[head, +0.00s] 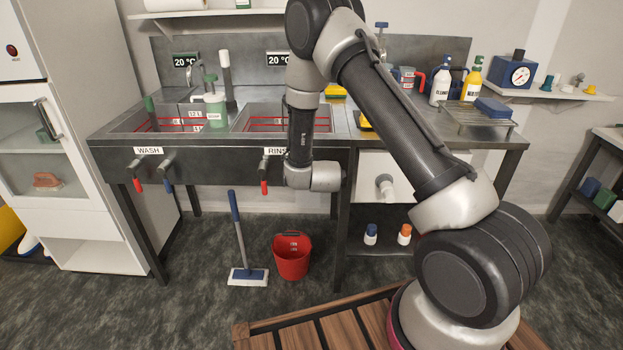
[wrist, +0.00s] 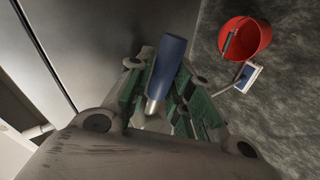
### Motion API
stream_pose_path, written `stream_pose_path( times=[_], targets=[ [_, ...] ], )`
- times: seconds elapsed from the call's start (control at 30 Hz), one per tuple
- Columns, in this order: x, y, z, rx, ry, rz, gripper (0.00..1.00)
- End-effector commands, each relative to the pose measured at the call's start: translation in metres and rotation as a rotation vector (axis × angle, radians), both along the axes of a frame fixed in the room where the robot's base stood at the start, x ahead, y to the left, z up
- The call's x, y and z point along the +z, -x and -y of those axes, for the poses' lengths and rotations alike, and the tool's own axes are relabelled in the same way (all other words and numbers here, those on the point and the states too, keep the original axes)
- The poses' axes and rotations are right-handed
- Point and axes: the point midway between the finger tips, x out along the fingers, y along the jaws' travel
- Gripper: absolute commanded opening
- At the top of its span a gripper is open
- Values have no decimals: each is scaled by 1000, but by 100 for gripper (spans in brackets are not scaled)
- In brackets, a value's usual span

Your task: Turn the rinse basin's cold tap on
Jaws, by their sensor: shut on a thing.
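My arm hides the rinse cold tap and my gripper in the head view. In the wrist view, my gripper (wrist: 166,88) has its green-padded fingers on both sides of a blue handle (wrist: 170,58) with a metal end, the rinse cold tap's lever. The fingers are shut on it.
The wash basin's red (head: 137,185) and blue (head: 168,186) taps hang farther left. A red bucket (head: 291,257) and a blue-handled floor brush (head: 247,275) stand on the floor below.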

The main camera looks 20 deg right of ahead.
Motion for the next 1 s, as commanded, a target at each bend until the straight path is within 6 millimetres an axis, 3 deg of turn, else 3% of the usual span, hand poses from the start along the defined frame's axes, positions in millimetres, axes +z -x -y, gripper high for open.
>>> stream_pose_path(
  times=[0.3, 0.8, 0.83, 0.93, 1.0],
  targets=[
    [5, 1, 1, 2, 97, -32, 0],
    [6, 1, 1, 2, 114, -38, 0],
    [6, 1, 1, 2, 114, -38, 27],
    [6, 1, 1, 2, 114, -36, 44],
    [6, 1, 1, 2, 114, -36, 44]
  ],
)
